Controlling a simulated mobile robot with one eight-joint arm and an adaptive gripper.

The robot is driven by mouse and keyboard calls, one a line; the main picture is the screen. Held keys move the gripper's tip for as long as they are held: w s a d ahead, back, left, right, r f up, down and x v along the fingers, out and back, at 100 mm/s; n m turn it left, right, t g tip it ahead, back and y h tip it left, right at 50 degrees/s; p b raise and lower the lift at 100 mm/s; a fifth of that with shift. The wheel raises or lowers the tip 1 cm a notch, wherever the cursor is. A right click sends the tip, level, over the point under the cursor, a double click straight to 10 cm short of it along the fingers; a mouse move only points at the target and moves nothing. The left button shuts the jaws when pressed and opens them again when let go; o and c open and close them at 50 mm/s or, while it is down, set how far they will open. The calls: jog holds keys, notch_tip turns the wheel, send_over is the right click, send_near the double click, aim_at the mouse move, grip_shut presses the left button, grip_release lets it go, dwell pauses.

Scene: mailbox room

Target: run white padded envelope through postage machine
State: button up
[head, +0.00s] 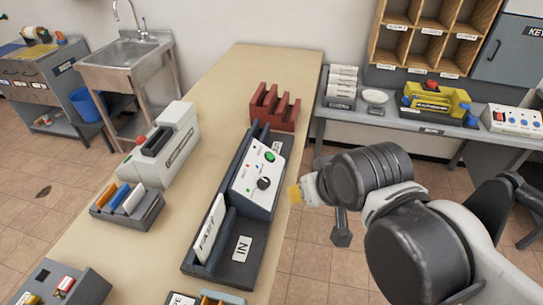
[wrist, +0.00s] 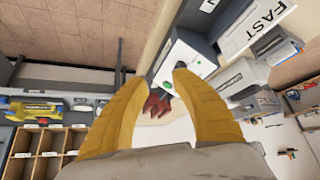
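The postage machine (head: 258,172) stands on the long table, a dark grey body with a white panel bearing a green button, a red light and a black knob. Its near tray is marked IN. A flat white piece marked FAST (head: 208,228) stands on edge in that near part; I cannot tell for sure that it is the padded envelope. It also shows in the wrist view (wrist: 250,25). My gripper (head: 295,194) is right of the machine, past the table's edge. In the wrist view its yellow fingers (wrist: 152,78) are apart with nothing between them.
A red slotted rack (head: 275,108) stands beyond the machine. A grey-white device (head: 165,145) and a tray of coloured items (head: 127,202) lie left. A side desk (head: 400,122) holds a yellow machine (head: 435,102). The table's far left is clear.

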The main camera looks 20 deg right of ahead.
grip_shut()
dwell(1.3)
